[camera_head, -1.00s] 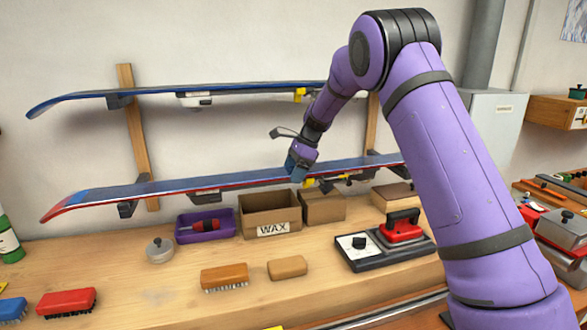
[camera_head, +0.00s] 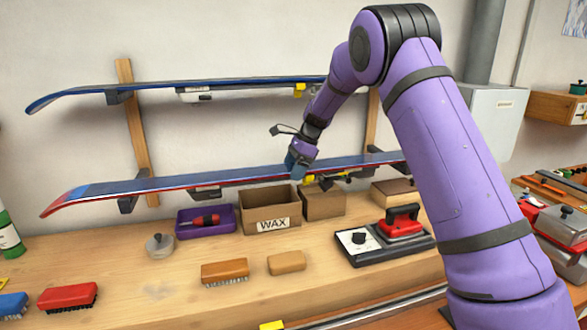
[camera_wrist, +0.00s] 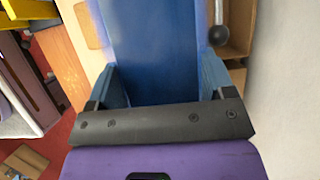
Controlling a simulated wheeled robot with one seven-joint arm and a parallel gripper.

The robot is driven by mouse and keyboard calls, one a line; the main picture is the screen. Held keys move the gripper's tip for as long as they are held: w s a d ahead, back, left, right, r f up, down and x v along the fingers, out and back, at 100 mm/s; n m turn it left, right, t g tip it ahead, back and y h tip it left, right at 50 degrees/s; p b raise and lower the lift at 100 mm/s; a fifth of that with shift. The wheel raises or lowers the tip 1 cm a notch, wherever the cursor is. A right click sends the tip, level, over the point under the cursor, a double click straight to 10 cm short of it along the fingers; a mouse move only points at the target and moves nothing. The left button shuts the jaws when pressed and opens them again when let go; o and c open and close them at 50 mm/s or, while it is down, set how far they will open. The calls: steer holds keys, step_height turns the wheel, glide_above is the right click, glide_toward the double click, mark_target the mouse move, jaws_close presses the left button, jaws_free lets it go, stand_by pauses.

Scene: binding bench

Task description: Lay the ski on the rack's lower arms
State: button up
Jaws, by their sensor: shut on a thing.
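The lower ski (camera_head: 180,184), blue on top with a red edge, spans the rack's lower arms (camera_head: 128,204) in the head view. In the wrist view the ski's blue top (camera_wrist: 155,45) runs between the two blue fingers (camera_wrist: 165,85). A second blue ski (camera_head: 190,90) is on the rack's upper arms (camera_head: 118,98). The rack has two wooden uprights (camera_head: 138,140).
Below on the bench stand a purple tray (camera_head: 190,232) with a red-handled tool, a WAX box (camera_head: 270,196), another cardboard box (camera_head: 325,204) and a waxing iron on its base (camera_head: 355,262). Brushes (camera_head: 225,271) lie in front. The bench front middle is mostly clear.

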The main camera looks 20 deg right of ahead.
steer(key=o, duration=1.1)
steer(key=v, duration=1)
steer(key=shift+r, duration=0.1)
steer(key=s+d+r+n+t+h, duration=0.1)
steer(key=s+r+n, duration=0.3)
steer(key=s+r, duration=0.55)
steer(key=s+d+r+n+t+h, duration=0.1)
steer(key=s+r+n, duration=0.35)
steer(key=s, duration=1.05)
steer(key=s+f+n+t+h, duration=0.1)
steer(key=s+f+n, duration=0.1)
steer(key=s, duration=0.6)
steer(key=s+f+n+t+h, duration=0.1)
steer(key=s+n, duration=0.3)
steer(key=s, duration=0.4)
steer(key=s+f+n+t+h, duration=0.1)
steer(key=s+f+n, duration=0.2)
steer(key=s, duration=0.5)
steer(key=shift+d+f+n, duration=0.25)
steer(key=shift+d+f, duration=0.1)
steer(key=shift+f, duration=0.1)
